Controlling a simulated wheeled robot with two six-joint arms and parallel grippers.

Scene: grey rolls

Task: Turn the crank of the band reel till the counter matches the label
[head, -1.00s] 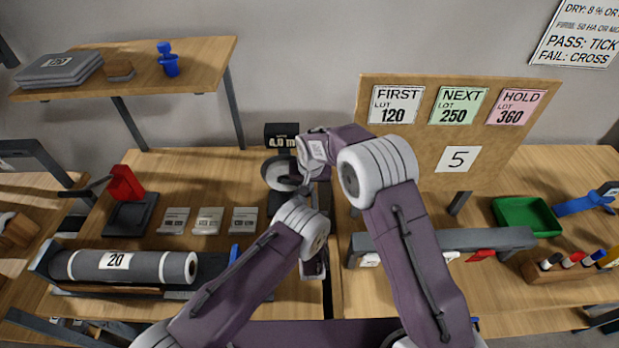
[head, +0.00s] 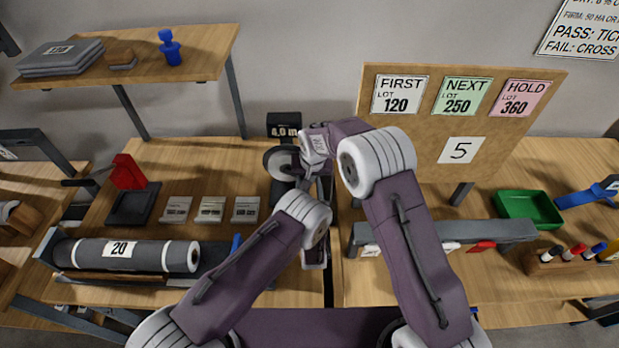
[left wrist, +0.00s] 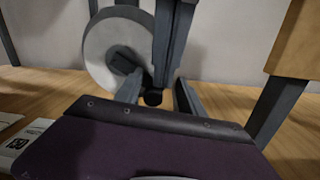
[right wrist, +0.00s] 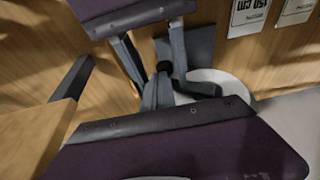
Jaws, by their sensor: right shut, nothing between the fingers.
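The band reel (head: 276,163) stands at the back middle of the bench. Its dark counter (head: 284,125) appears to read 4.0 m, in small print. My arms partly hide the reel. In the left wrist view its pale disc (left wrist: 103,50) stands beyond the fingers. A small dark crank knob (left wrist: 153,98) sits between the spread fingers of my left gripper (left wrist: 158,95), with gaps beside it. The knob also shows in the right wrist view (right wrist: 164,67). My right gripper (right wrist: 158,90) is shut and empty close by the knob.
Several small printed cards (head: 210,209) lie left of the reel. A grey roll (head: 125,254) labelled 20 lies at front left. At right are a grey bar (head: 490,233), a green tray (head: 528,207) and markers (head: 570,254).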

